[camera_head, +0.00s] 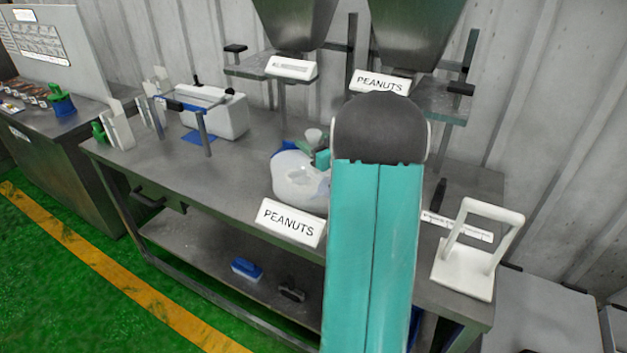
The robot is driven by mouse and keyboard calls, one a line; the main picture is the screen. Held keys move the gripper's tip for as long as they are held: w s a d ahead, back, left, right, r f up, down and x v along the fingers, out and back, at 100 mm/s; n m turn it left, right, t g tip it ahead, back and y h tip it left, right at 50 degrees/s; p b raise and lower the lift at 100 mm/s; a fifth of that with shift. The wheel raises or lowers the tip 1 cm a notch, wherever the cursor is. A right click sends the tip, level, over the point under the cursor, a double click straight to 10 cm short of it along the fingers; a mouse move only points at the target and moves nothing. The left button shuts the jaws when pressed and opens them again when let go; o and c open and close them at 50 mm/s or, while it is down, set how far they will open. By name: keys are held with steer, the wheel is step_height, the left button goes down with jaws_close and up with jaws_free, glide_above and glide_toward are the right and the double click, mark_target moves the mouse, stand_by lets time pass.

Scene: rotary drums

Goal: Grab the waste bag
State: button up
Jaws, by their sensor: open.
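A whitish, partly see-through bag (292,183), which looks like the waste bag, sits on the grey metal table behind the PEANUTS sign. Small blue, white and teal items show at its top; I cannot tell them apart clearly. My own teal arm with its dark grey joint rises through the middle right of the picture and covers the area just right of the bag.
The metal table (235,160) holds a white box (220,115) at left and a white frame stand (465,272) at right. A PEANUTS sign (290,222) stands at the front edge. Two hoppers (293,22) hang above. A lower shelf holds a blue item (246,268).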

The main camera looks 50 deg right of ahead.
jaws_close()
stand_by(1.2)
steer(key=shift+r, duration=0.15)
